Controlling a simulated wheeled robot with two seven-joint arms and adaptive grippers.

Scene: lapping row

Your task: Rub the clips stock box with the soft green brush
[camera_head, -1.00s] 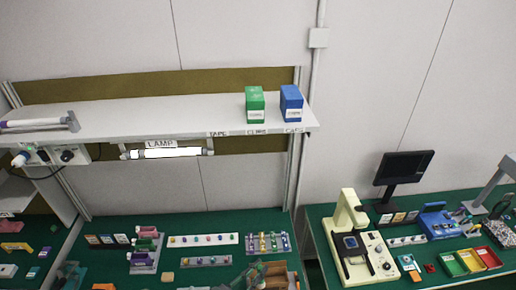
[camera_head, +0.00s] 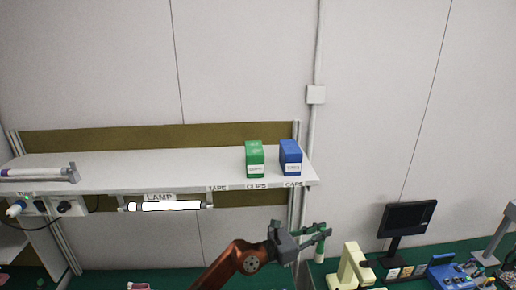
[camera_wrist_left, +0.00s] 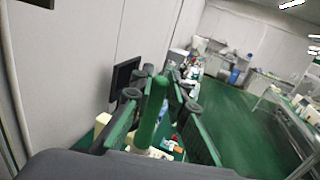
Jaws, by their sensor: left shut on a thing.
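The clips stock box (camera_head: 255,158) is the green box on the shelf, above the CLIPS label. My left gripper (camera_head: 318,235) is to the right of the shelf and lower than it, apart from the box. It is shut on the soft green brush (camera_head: 320,246), which hangs roughly upright with a pale lower end. In the left wrist view the brush's green handle (camera_wrist_left: 149,112) stands between the two fingers. The brush's far end is hidden there. My right gripper is in neither current view.
A blue box (camera_head: 290,157) stands on the shelf (camera_head: 150,173) just right of the green one. A lit lamp (camera_head: 170,206) hangs under the shelf. A cream machine (camera_head: 350,268) and a dark monitor (camera_head: 407,218) stand on the right bench. The shelf's middle is clear.

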